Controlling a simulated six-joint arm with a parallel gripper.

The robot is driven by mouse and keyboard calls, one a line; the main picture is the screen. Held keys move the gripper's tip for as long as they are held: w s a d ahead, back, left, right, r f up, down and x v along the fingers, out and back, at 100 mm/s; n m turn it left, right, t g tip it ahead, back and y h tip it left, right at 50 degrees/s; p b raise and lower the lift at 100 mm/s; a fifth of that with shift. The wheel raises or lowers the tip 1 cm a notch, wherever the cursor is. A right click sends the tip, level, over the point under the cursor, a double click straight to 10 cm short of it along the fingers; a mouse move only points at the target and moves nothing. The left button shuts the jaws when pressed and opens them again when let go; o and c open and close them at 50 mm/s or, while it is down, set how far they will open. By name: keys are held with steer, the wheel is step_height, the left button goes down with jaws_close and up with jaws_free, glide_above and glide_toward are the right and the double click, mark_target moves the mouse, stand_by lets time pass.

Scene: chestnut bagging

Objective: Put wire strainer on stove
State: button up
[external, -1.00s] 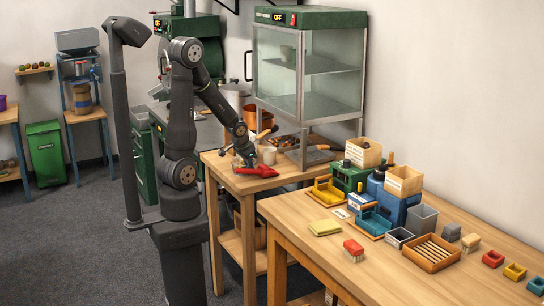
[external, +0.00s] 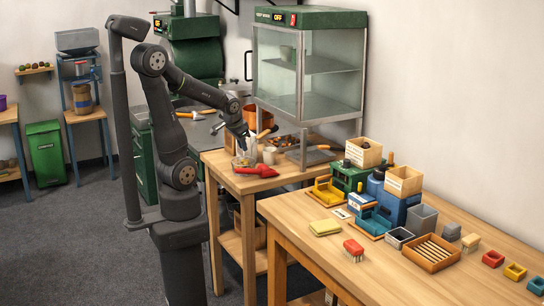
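I cannot make out the wire strainer with certainty. A brown-handled utensil (external: 264,133) lies at the back of the small wooden table, but its head is hidden or too small to tell. My gripper (external: 246,147) is over the left side of that table, pointing down, just above or beside a pale, glassy container (external: 243,159). Its fingers are too small to show whether they are open or shut, or hold anything. The green stove (external: 195,47) with a pipe and a lit display stands at the back wall, partly behind my arm.
The small table (external: 228,180) also holds a red scoop-like item (external: 256,171), a beige cup (external: 269,155) and a grey tray (external: 319,156). An orange pot (external: 262,117) stands behind. The glass warming cabinet (external: 308,70) rises close on the right. Open floor lies left.

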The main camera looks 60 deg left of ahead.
steer(key=o, duration=0.5)
steer(key=shift+s+d+r, duration=0.1)
steer(key=shift+s+r, duration=0.05)
steer(key=shift+r, duration=0.2)
steer(key=shift+c, duration=0.2)
steer(key=o, duration=1.4)
steer(key=shift+o, duration=0.2)
steer(key=n+t+h, duration=0.6)
steer(key=n+h, duration=0.6)
steer(key=n, duration=1.4)
glide_toward(239, 162)
steer(key=s+a+r, duration=0.2)
steer(key=s+r, duration=0.3)
steer(key=s, duration=0.1)
steer(key=shift+g, duration=0.3)
steer(key=x, duration=1.7)
steer(key=shift+d+f, duration=0.2)
steer(key=shift+f, duration=0.1)
